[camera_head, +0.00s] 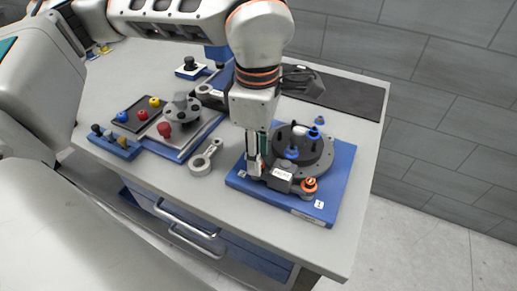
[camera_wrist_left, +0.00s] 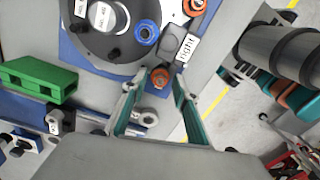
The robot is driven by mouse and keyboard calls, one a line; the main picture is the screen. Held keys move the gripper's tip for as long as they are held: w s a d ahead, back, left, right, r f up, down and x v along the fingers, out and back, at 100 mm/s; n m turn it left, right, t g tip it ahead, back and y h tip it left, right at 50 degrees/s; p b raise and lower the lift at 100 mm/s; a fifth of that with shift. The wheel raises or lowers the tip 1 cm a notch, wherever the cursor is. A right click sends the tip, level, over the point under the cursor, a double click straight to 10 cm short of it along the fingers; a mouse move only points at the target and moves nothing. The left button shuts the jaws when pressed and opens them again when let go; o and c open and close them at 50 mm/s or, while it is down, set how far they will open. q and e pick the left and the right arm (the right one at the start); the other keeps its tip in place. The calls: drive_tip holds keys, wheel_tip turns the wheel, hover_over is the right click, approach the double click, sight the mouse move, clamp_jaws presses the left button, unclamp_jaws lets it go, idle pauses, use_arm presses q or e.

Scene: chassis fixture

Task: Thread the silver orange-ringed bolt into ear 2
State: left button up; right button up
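My left gripper (camera_head: 258,172) points down at the left front of the chassis fixture's blue base plate (camera_head: 335,165). In the head view the fingers mostly hide this bolt. A dark block with a white label (camera_head: 283,174) stands just right of the fingers; it also shows in the wrist view (camera_wrist_left: 172,42). Another orange-ringed piece (camera_head: 309,185) sits beyond that block. I cannot tell which ear is numbered 2. My right gripper is not in view.
A dark round disc (camera_head: 318,160) with black posts and blue-ringed pieces (camera_head: 291,153) stands behind the gripper. A grey ring-ended part (camera_head: 201,165) lies left of the plate. Trays with coloured knobs (camera_head: 154,102) lie further left. The table's front right corner is clear.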

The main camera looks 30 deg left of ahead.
use_arm(q)
drive_tip(key=shift+r, duration=0.1)
clamp_jaws()
drive_tip(key=m+p, duration=0.1)
drive_tip(key=m, duration=0.3)
drive_tip(key=m+p, duration=0.1)
drive_tip(key=m, duration=0.4)
drive_tip(key=shift+m, duration=0.3)
drive_tip(key=m+p, duration=0.1)
drive_tip(key=m, duration=0.2)
drive_tip(key=shift+s+m, duration=0.1)
drive_tip(key=shift+m, duration=0.3)
drive_tip(key=shift+f+m, duration=0.2)
drive_tip(key=shift+m, duration=0.4)
drive_tip(key=shift+m+p, duration=0.55)
drive_tip(key=shift+m, duration=0.85)
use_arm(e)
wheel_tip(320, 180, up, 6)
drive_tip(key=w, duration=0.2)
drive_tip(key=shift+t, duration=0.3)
